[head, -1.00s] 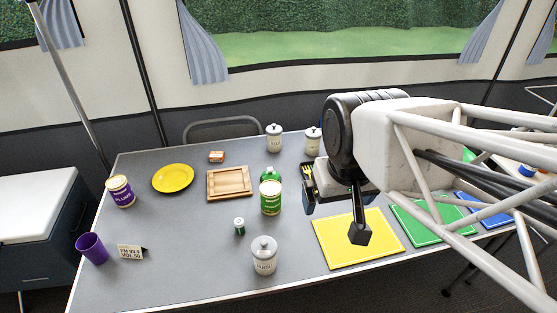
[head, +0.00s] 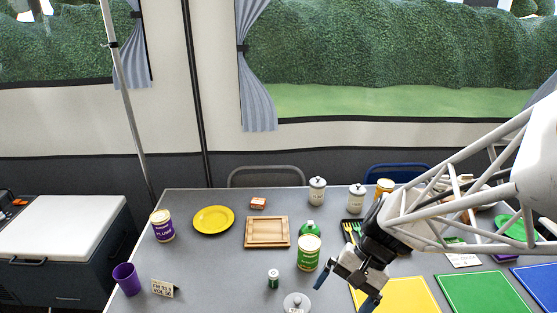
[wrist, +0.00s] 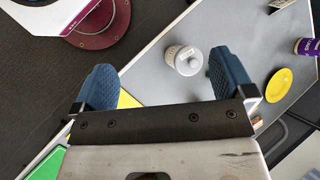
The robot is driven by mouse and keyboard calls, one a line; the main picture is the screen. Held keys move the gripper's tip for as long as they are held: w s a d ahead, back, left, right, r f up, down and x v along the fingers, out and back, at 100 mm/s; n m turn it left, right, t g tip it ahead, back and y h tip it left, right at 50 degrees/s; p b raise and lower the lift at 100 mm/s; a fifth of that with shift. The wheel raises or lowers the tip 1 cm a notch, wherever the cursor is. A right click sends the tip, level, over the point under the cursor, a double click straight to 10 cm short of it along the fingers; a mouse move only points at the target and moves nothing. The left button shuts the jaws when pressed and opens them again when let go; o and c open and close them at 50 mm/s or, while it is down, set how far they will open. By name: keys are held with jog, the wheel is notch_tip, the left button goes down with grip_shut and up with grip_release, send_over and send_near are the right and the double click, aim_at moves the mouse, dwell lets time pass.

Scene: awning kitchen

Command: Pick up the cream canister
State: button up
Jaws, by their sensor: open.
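A cream canister (head: 296,304) with a grey lid stands near the front edge of the table, cut off by the bottom of the head view. In the wrist view, what looks like this canister (wrist: 184,60) stands upright, ahead of the jaws and right of their middle. Two similar cream canisters stand at the back, a left one (head: 317,191) and a right one (head: 357,198). My gripper (head: 343,292) is open and empty, right of the front canister and apart from it. Its blue fingers also show in the wrist view (wrist: 161,72).
A green-labelled can (head: 308,254), a green bottle behind it and a small green battery-like item (head: 273,279) stand near the front canister. A wooden tray (head: 247,233) and yellow plate (head: 213,219) lie further left. A yellow mat (head: 405,296) lies at right.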

jog(key=w+a+f+m+y, duration=0.2)
jog(key=w+f+m+y, duration=0.2)
jog(key=f+m+y, duration=0.4)
jog(key=m+t+y, duration=0.3)
jog(key=m+t, duration=0.3)
send_near(297, 311)
jog(key=shift+w+a+f, duration=0.35)
jog(key=shift+a+f, duration=0.25)
jog(key=shift+w+a+f, duration=0.35)
jog(key=shift+a+f, duration=0.25)
jog(key=shift+w+d+f+m+t, duration=0.15)
jog(key=shift+f+m+t, duration=0.35)
jog(key=shift+f+m, duration=0.1)
jog(key=shift+x, duration=1.25)
jog(key=shift+r, duration=0.1)
jog(key=shift+x, duration=2.6)
